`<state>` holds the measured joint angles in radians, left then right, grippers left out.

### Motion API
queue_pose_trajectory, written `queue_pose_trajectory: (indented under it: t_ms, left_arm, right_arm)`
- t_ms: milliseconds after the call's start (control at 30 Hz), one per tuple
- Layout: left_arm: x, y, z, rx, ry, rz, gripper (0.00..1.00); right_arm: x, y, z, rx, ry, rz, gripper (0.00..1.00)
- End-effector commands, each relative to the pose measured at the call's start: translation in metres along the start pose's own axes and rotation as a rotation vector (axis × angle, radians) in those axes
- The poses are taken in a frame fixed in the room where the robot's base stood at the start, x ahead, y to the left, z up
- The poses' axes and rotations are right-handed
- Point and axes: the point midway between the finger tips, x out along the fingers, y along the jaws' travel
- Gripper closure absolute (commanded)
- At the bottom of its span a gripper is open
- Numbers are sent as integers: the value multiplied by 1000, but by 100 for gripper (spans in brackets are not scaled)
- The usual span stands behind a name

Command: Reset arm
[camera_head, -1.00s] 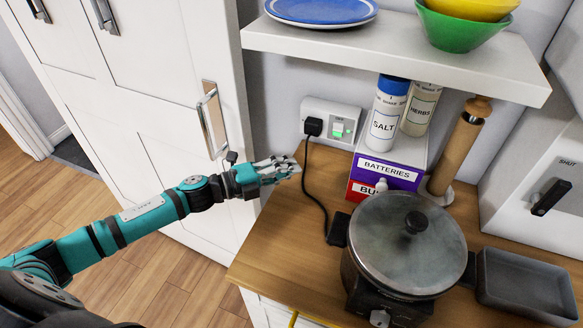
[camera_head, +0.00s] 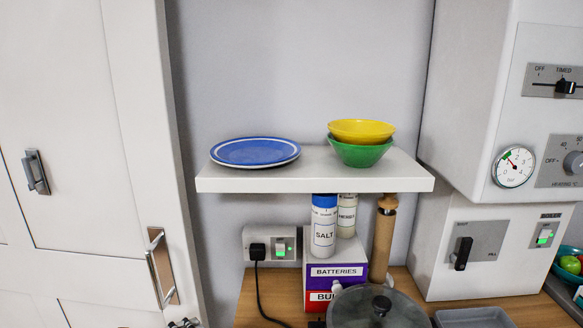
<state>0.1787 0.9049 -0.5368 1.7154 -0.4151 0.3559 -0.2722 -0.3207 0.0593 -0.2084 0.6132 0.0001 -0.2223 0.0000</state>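Only a small grey metallic tip of my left gripper (camera_head: 184,323) shows at the bottom edge, in front of the white cupboard door and left of the worktop. The rest of the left arm is below the picture. Whether its fingers are open or shut cannot be seen. My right gripper is not in view.
A white shelf (camera_head: 315,183) holds a blue plate (camera_head: 255,152) and stacked yellow (camera_head: 361,130) and green (camera_head: 359,154) bowls. A lidded pot (camera_head: 375,312), a salt container (camera_head: 323,230) and a batteries box (camera_head: 336,272) stand below. A white appliance (camera_head: 465,130) fills the right.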

Motion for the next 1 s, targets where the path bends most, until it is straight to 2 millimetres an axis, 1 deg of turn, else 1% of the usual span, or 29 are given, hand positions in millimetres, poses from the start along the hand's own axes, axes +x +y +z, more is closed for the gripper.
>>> queue_pose_trajectory:
  t_ms: [33, 167, 267, 367, 467, 567, 667, 767, 800, 867, 900, 967, 1000]
  left_arm:
    - [0, 0, 0, 0, 0, 0, 100]
    - [-1, 22, 15, -70, -64, 12, 100]
    - [-4, 39, 26, -124, -113, 21, 100]
    - [-7, 59, 37, -187, -169, 32, 100]
    - [-13, 87, 48, -264, -238, 50, 100]
    - [-22, 120, 58, -353, -317, 70, 100]
    - [-36, 162, 66, -457, -410, 99, 100]
    - [-56, 217, 68, -588, -526, 139, 100]
    - [-67, 243, 66, -650, -581, 159, 100]
    - [-85, 284, 58, -746, -666, 194, 100]
    - [-99, 312, 51, -809, -725, 219, 100]
    - [-120, 350, 36, -899, -807, 257, 100]
    - [-134, 375, 24, -956, -861, 282, 100]
  right_arm:
    - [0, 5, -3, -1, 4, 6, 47]
    - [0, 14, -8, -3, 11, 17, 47]
    - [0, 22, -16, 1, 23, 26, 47]
    - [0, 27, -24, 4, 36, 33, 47]
    - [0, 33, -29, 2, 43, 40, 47]
    - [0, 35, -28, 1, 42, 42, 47]
    - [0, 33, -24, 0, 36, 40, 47]
    - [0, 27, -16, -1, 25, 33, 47]
    - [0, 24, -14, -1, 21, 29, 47]
    - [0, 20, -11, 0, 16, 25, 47]
    - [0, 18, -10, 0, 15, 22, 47]
    - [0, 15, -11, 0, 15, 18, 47]
    - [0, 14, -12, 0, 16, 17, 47]
